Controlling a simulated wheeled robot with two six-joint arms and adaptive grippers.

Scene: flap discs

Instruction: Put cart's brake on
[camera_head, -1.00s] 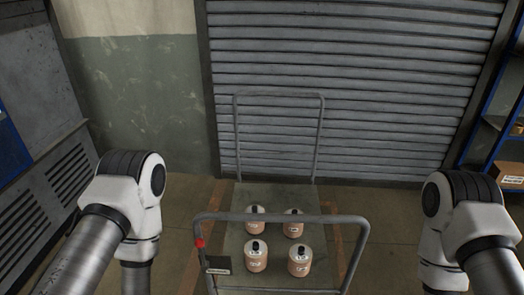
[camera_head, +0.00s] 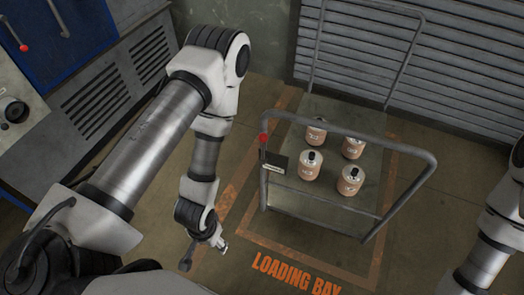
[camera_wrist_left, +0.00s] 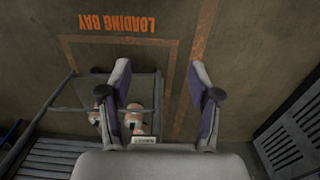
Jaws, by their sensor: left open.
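The cart (camera_head: 335,106) has a grey tube handle (camera_head: 365,137) at its near end and stands inside the orange floor marking. My left gripper (camera_head: 204,254) is open and empty, apart from the cart, to the left of and below the lever in the head view. In the left wrist view its fingers (camera_wrist_left: 160,82) are spread; the cart shows behind the left finger, and the red knob is not visible there. My right gripper is out of view.
Several brown canisters (camera_head: 350,180) stand on the cart. Orange LOADING BAY lettering (camera_head: 296,273) lies on the floor in front. A vented grey cabinet (camera_head: 105,97) and blue panel (camera_head: 62,40) are at the left; a slatted shutter (camera_head: 460,70) stands behind.

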